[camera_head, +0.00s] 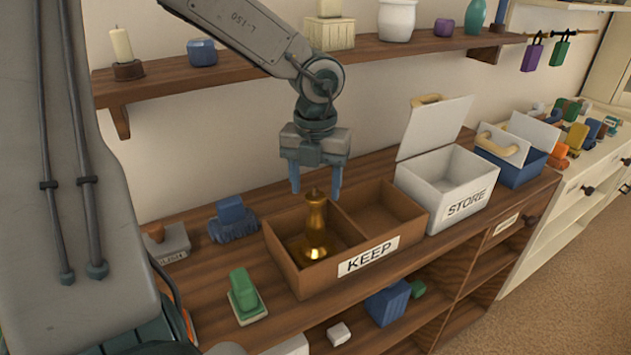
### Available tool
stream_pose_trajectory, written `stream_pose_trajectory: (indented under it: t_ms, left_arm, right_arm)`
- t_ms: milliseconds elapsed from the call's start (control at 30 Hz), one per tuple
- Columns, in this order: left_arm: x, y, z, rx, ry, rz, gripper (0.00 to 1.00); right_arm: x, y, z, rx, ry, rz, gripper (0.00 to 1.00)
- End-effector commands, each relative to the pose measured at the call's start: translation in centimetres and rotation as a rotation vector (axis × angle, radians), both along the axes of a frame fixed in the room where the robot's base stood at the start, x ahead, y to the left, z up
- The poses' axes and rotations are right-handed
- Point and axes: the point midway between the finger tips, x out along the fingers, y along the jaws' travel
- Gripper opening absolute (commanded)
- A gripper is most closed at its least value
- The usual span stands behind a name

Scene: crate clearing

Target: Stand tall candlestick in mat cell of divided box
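The tall brass candlestick (315,228) stands upright in the left compartment of the divided box marked KEEP (320,280). The right compartment looks empty. I cannot clearly make out a mat in either cell. My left gripper (315,190) points down directly above the candlestick. Its two blue fingers are spread apart, one on each side of the candlestick's narrow top, with visible gaps. My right gripper is not in view.
A white STORE box (443,187) with its lid raised stands right of the KEEP box. A blue lidded box (515,165) is beyond it. A wall shelf (240,67) runs behind.

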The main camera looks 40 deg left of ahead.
Motion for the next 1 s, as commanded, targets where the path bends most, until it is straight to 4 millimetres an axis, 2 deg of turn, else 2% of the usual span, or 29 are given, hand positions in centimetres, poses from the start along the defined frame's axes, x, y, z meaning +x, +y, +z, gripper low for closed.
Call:
stream_pose_trajectory:
  t_ms: [367, 667, 700, 933, 1000]
  left_arm:
    - [0.0, 0.0, 0.3, 0.000, 0.000, 0.000, 0.57]
    - [0.0, 0.0, 1.5, 0.000, 0.001, 0.001, 0.57]
    - [0.0, 0.0, 1.8, 0.000, -0.001, 0.001, 0.57]
    - [0.1, 0.0, 7.7, 0.003, -0.006, 0.001, 0.57]
    - [0.0, 0.0, 8.3, 0.000, 0.000, 0.000, 0.57]
  right_arm:
    - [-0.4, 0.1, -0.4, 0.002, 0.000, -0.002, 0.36]
    - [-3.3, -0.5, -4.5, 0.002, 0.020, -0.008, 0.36]
    - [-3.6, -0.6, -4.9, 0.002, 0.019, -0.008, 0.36]
    - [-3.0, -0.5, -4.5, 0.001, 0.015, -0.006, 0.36]
    - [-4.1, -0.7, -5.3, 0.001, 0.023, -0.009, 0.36]
